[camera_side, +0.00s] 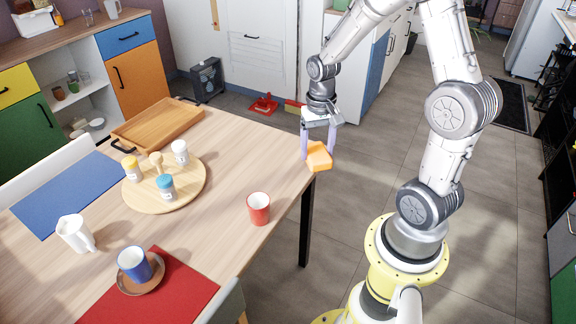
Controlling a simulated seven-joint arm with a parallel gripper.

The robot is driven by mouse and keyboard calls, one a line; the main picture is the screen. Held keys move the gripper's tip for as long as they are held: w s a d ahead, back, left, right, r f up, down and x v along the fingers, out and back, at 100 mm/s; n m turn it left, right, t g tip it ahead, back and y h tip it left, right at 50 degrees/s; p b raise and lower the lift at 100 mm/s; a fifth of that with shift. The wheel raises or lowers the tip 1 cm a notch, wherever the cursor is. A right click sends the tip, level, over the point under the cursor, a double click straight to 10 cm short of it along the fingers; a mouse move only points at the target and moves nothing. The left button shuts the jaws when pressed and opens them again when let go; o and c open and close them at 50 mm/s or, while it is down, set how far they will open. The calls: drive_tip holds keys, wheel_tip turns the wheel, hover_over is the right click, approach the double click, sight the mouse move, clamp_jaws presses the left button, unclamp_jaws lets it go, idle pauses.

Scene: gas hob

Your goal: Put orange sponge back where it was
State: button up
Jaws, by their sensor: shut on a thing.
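The orange sponge (319,157) is a small orange block, tilted, at the right edge of the wooden table (228,160). My gripper (318,149) points down from above with its pale purple fingers, and it is shut on the sponge. The sponge looks raised near the table's far right corner; whether it is over the tabletop or just past its edge I cannot tell. Part of the sponge is hidden by the fingers.
A red cup (259,208) stands near the table's right edge. A round board (193,191) holds several shakers. A wooden tray (157,127) lies at the back. A blue mug (134,264) and white mug (73,233) stand at front left. Open floor (345,215) lies right of the table.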

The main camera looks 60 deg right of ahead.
drive_tip(key=w+d+f, duration=0.2)
drive_tip(key=w+f, duration=0.1)
drive_tip(key=w, duration=0.1)
drive_tip(key=w+d+f, duration=0.2)
drive_tip(key=w+f, duration=0.1)
drive_tip(key=w+d+f, duration=0.1)
drive_tip(key=w+f, duration=0.2)
drive_tip(key=w, duration=0.1)
drive_tip(key=shift+w+d+f, duration=0.2)
drive_tip(key=shift+w+d, duration=0.15)
drive_tip(key=shift+d, duration=0.05)
drive_tip(key=shift+w+d+f, duration=0.1)
drive_tip(key=shift+w+f, duration=0.05)
drive_tip(key=shift+f, duration=1.55)
drive_tip(key=shift+f, duration=0.2)
drive_tip(key=o, duration=1.2)
drive_tip(key=shift+o, duration=0.2)
drive_tip(key=shift+r, duration=0.1)
